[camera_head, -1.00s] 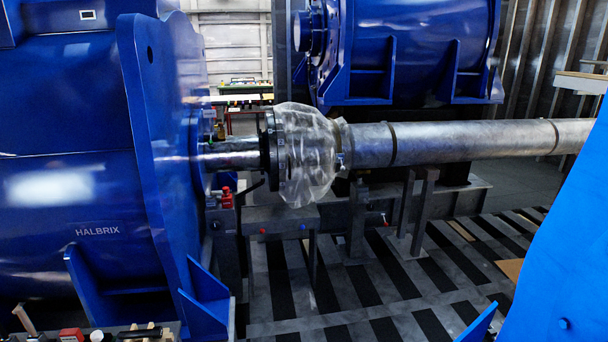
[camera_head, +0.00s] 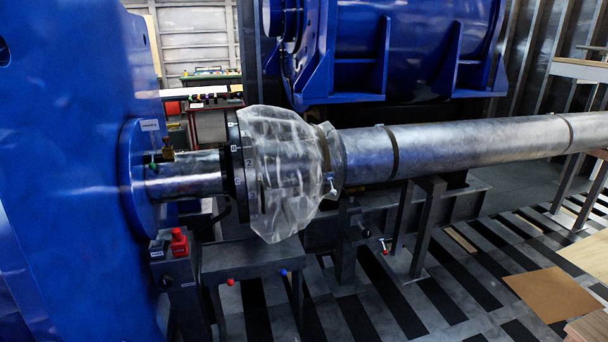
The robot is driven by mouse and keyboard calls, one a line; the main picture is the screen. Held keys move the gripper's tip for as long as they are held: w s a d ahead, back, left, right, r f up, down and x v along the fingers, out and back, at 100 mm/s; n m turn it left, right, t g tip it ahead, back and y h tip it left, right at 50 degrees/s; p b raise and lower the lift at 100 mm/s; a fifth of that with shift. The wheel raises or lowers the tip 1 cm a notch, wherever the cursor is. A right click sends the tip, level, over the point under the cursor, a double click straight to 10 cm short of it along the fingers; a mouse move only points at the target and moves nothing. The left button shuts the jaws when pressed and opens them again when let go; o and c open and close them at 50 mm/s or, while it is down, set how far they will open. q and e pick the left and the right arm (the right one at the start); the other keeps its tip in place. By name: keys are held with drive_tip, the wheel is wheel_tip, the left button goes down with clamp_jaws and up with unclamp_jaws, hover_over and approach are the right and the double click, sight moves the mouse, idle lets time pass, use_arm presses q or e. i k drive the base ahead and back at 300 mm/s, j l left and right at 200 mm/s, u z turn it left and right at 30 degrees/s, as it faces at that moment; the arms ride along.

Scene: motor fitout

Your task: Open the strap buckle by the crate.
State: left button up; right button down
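I cannot make out a strap buckle or a crate in the head view. A silvery shaft (camera_head: 470,148) runs across the middle, with dark bands around it. A clear plastic wrap (camera_head: 285,165) covers the coupling beside a dark flange (camera_head: 238,168). A small metal fitting (camera_head: 332,184) sits at the wrap's right edge; I cannot tell what it is. Neither of my grippers is in view.
A blue motor housing (camera_head: 70,180) fills the left, and another blue machine (camera_head: 400,50) stands behind the shaft. A red button (camera_head: 179,240) tops a grey box at lower left. Flat brown sheets (camera_head: 553,293) lie on the striped floor (camera_head: 380,310) at lower right.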

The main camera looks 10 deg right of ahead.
sight(333, 192)
drive_tip(key=i, duration=2.2)
drive_tip(key=u, duration=0.1)
